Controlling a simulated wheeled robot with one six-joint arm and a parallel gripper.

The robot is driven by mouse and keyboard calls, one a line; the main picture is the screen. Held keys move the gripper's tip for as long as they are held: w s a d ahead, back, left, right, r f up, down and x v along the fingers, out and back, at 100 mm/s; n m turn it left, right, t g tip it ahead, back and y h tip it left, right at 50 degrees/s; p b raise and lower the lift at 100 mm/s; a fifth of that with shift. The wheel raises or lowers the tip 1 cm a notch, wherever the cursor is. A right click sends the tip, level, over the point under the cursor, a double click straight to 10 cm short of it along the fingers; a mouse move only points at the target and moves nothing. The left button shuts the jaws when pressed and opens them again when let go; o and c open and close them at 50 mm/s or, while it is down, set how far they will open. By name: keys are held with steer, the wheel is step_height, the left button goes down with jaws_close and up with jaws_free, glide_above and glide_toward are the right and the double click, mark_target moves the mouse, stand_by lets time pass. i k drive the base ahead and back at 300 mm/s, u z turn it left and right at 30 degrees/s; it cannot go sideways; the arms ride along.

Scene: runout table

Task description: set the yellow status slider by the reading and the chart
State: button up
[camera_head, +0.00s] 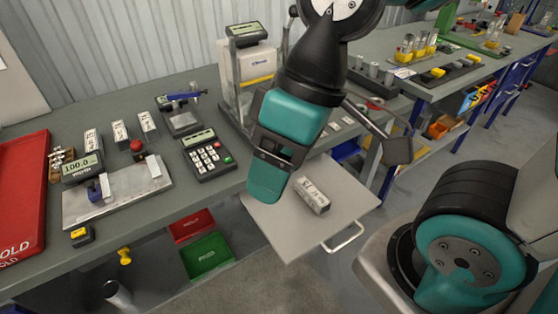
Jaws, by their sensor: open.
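A display (82,168) on the left of the bench reads 100.0. It stands by a grey metal plate (130,185) with a blue clamp-like part and a block on it. A yellow knob-like piece (124,256) sits below the bench's front edge. A small black-and-yellow item (81,236) lies on the bench near that edge. I cannot tell which of these two is the status slider. No chart can be clearly made out. My gripper (275,168) is open, pointing down over the left part of a pull-out shelf, apart from both yellow pieces.
A labelled metal block (312,196) lies on the pull-out shelf (285,228). A keypad unit (207,157) stands left of my gripper. A press-like device (250,80) stands behind it. Red (192,226) and green (207,257) bins sit below the bench. A red tray (22,190) is far left.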

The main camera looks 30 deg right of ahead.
mark_target(127, 259)
steer(key=u, duration=0.9)
